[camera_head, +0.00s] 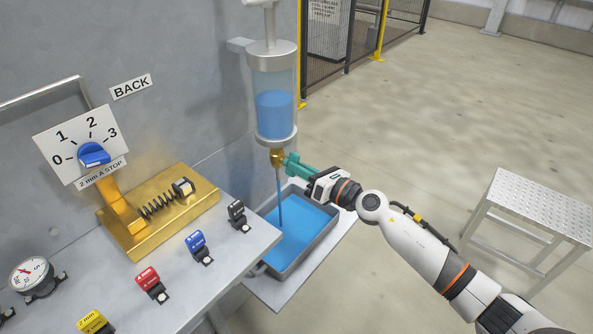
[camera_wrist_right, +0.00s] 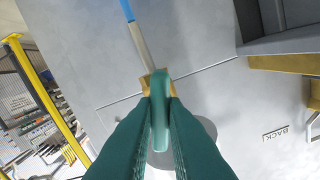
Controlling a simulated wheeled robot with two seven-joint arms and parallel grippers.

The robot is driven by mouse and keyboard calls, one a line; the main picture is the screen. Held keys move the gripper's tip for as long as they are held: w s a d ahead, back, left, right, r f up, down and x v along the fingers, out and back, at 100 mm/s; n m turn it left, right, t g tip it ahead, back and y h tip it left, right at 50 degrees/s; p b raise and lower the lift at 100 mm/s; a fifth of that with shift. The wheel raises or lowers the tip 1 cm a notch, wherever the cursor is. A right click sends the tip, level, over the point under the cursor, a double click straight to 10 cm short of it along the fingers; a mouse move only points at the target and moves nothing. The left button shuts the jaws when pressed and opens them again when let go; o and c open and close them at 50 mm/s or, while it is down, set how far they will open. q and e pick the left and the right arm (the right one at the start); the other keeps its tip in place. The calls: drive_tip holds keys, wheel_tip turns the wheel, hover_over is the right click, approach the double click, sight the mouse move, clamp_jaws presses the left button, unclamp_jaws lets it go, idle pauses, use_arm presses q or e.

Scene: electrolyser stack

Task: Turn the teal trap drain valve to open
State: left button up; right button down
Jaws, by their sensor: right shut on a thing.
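The teal trap drain valve's handle (camera_wrist_right: 160,110) is light teal and stands between the fingers of my right gripper in the right wrist view. The brass valve body (camera_head: 277,157) sits under a clear cylinder (camera_head: 274,115) part full of blue liquid. My right gripper (camera_head: 297,167) is shut on the handle, coming from the right in the head view; its teal fingers hide much of it. A thin blue stream (camera_head: 280,200) runs from the valve's outlet down to a grey tray (camera_head: 312,246) holding blue liquid. My left gripper is not in view.
A bench at the left carries a brass spring fixture (camera_head: 125,240), a blue selector knob (camera_head: 93,154), a gauge (camera_head: 32,276) and several coloured tagged clips. A metal step stool (camera_head: 540,205) stands at the right. The floor between is clear.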

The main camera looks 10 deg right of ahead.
drive_tip(key=shift+f, duration=0.1)
drive_tip(key=n+b, duration=0.1)
drive_tip(key=n, duration=0.3)
drive_tip(key=shift+b, duration=0.4)
drive_tip(key=c, duration=1.3)
unclamp_jaws()
drive_tip(key=shift+b+v, duration=0.4)
drive_tip(key=shift+v, duration=3.1)
